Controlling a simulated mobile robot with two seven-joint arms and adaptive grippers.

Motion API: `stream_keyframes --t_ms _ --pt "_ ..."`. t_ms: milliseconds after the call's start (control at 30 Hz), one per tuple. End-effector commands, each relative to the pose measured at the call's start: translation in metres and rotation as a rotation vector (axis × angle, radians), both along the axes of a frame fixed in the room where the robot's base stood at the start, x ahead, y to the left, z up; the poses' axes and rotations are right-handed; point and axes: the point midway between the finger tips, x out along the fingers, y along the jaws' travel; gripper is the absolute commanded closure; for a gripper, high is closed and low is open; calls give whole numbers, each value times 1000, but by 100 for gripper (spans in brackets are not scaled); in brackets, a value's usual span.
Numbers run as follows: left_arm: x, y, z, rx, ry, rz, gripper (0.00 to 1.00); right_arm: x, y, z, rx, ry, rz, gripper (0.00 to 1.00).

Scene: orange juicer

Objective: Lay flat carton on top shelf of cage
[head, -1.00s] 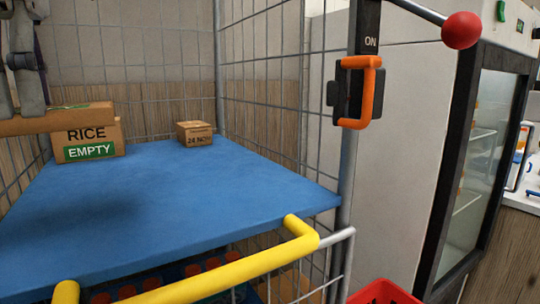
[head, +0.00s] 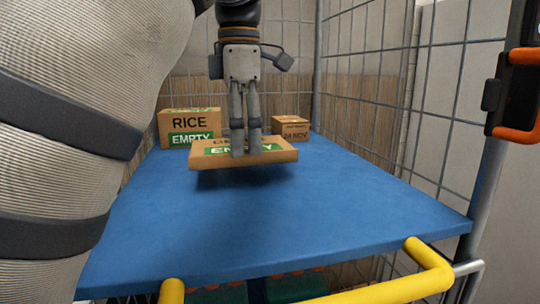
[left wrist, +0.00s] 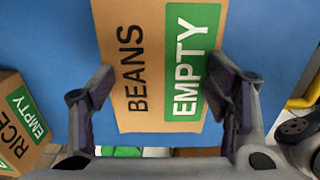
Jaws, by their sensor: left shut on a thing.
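The flat carton (head: 275,157), brown with a green EMPTY label, is held by my left gripper (head: 246,152) above the blue top shelf (head: 330,215) of the wire cage (head: 365,75). A dark shadow lies on the shelf under it. In the left wrist view the carton (left wrist: 160,30) reads BEANS and EMPTY and sits between the two fingers of my left gripper (left wrist: 162,80). In the head view the fingers reach down onto the carton from above. The carton's underside is hidden. My right gripper is not in view.
A RICE carton marked EMPTY (head: 190,122) stands at the shelf's back left, and a small box (head: 291,130) stands at the back right. A yellow bar (head: 400,290) crosses the front. Mesh walls bound the shelf. The shelf's front and right are clear.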

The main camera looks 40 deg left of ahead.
Motion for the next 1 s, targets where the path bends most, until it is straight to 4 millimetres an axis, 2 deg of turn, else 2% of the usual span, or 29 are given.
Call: stream_keyframes --t_ms 33,200,533,567,633,1000 --pt "7 -1 -11 0 8 0 58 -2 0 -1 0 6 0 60" --pt "5 -1 -34 -1 -1 -1 58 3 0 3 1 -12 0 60" --pt "5 -1 -39 0 1 -2 58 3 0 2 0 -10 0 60" --pt "5 -1 -40 0 1 -2 27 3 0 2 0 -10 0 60" --pt "5 -1 -40 1 1 -2 12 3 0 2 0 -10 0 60" --pt "5 0 -37 1 1 -2 10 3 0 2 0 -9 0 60"
